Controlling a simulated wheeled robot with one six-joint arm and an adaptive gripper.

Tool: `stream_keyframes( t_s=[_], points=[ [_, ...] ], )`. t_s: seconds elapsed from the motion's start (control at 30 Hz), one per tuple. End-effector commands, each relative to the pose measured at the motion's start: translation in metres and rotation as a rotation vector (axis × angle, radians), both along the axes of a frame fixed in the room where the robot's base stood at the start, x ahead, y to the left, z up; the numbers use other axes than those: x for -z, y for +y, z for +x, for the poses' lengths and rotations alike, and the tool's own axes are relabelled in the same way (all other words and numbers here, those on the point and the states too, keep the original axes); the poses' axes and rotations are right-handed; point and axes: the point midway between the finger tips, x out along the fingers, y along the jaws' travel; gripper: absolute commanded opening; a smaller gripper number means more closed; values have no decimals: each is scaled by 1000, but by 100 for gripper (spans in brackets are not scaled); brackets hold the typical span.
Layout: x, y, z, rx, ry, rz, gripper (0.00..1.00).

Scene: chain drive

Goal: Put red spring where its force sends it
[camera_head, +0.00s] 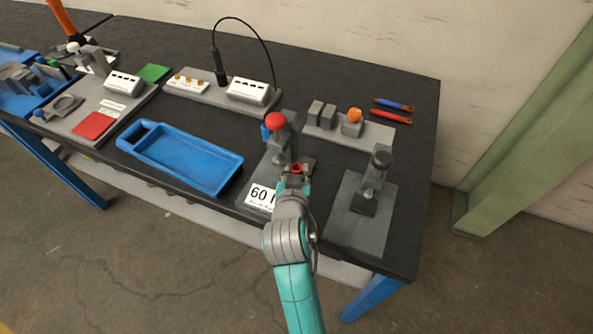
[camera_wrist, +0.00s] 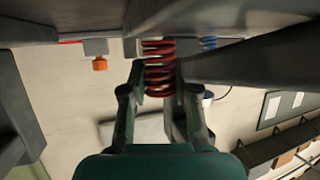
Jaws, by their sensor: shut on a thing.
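The red spring (camera_head: 296,168) is at the force tester with the red knob (camera_head: 275,120), in the middle of the bench in the head view. In the wrist view the spring (camera_wrist: 158,66) shows as red coils between my fingers. My gripper (camera_head: 294,180) is shut on it; the fingers (camera_wrist: 160,80) flank the coils. I cannot tell whether the spring touches the tester. A card (camera_head: 260,197) in front of the tester reads "60" and a partly hidden letter. A red pad (camera_head: 96,125) and a green pad (camera_head: 153,73) lie at the left.
A blue tray (camera_head: 160,165) lies left of the tester. Bare bench shows behind the tray.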

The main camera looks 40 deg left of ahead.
Motion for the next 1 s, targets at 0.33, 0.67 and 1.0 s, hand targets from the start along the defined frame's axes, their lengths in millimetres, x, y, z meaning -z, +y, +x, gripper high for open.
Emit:
stream_keyframes(
  t_s=[0.33,0.67,1.0],
  points=[
    [4,0,0,0,0,0,52],
    [4,-1,-1,0,0,0,55],
    [-15,-18,-38,-3,-2,0,55]
  ],
)
